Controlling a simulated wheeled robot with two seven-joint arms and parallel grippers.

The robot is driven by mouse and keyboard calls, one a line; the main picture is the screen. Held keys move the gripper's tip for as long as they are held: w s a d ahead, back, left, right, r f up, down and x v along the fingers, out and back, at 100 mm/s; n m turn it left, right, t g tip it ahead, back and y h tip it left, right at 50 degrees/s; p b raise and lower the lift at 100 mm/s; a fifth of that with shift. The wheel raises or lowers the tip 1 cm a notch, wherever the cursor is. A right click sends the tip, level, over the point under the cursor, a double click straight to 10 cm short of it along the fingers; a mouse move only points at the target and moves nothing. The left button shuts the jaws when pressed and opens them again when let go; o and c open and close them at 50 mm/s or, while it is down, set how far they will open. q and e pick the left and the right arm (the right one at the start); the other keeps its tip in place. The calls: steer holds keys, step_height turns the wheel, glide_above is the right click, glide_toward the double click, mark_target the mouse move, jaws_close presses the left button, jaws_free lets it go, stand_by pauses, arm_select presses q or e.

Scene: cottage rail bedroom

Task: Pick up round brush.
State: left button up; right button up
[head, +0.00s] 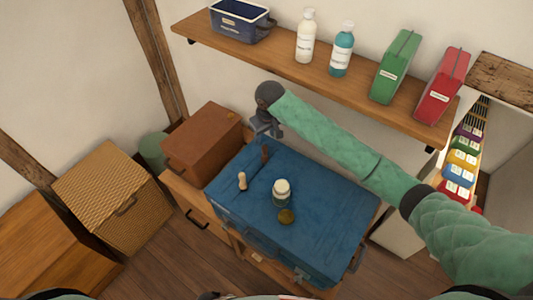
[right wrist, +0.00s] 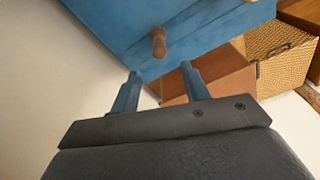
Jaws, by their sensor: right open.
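On the blue-topped chest (head: 325,205) stand a small dark brown piece (head: 265,153) near the back-left edge and a pale wooden piece (head: 242,181) in front of it. Either could be the round brush; I cannot tell which. My right gripper (head: 265,128) is above the chest's back-left edge, close to the brown piece. In the right wrist view the gripper (right wrist: 162,82) is open and empty. The brown piece (right wrist: 159,42) shows beyond the fingertips, apart from them. My left gripper is out of view.
A white-lidded jar (head: 282,191) and an olive round item (head: 286,215) stand mid-chest. A brown box (head: 205,142) and a wicker box (head: 112,200) are to the left. A wall shelf (head: 290,68) with bottles and cases runs above my right arm.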

mark_target(265, 146)
steer(key=shift+s+a+r, duration=0.1)
steer(key=shift+s+a, duration=0.05)
steer(key=shift+s, duration=0.05)
steer(key=shift+w+d+f+m+p, duration=0.15)
steer(key=shift+f+p, duration=0.05)
steer(key=shift+f, duration=0.3)
steer(key=shift+w+d+f+m+p, duration=0.15)
steer(key=shift+f, duration=0.6)
steer(key=shift+a+f+p, duration=0.25)
steer(key=shift+f+p, duration=0.1)
steer(key=shift+p, duration=0.1)
step_height(265, 146, down, 4)
steer(key=shift+w+f+p, duration=0.1)
steer(key=shift+f+p, duration=0.05)
steer(key=shift+p, duration=1.05)
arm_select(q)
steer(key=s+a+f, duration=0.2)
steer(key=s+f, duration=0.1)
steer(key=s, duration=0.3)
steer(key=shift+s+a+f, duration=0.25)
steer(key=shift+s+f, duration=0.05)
arm_select(e)
steer(key=shift+f, duration=0.25)
steer(key=shift+c, duration=0.3)
jaws_close()
